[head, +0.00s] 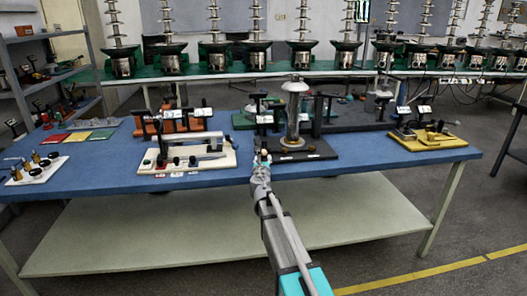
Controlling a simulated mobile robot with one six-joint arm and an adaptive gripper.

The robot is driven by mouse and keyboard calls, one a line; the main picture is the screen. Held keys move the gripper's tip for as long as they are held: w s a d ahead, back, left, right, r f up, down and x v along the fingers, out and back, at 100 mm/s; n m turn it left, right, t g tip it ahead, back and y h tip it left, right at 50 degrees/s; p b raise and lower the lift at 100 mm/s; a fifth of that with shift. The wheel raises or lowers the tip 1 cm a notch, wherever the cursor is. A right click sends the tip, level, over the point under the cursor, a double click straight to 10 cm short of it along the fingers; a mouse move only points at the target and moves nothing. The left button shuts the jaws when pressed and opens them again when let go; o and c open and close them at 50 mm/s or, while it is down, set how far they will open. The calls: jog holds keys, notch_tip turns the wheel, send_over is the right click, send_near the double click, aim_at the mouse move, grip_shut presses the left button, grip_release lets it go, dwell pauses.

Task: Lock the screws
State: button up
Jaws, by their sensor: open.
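My gripper (262,157) is at the front edge of the blue table, by the near left corner of a black base plate (320,149). It is open, but small and hard to make out, and I see nothing held in it. The black plate carries a tall metal column (293,108) and small brass-coloured parts (318,149). To the left is a white base plate (222,163) with a metal bar and black knobs. A yellow base plate (440,138) with a fixture stands at the right. Single screws are too small to tell apart.
The blue table (110,165) also bears orange blocks (178,124) and a white tray (38,172) of small parts at the left. A shelf rack (60,80) stands at far left. Tiered fountains (300,50) line a green bench behind. Bare blue surface shows between the black and yellow plates.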

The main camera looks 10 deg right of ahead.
aim_at(264, 148)
jog(key=x, duration=0.8)
jog(key=shift+w, duration=0.1)
grip_shut()
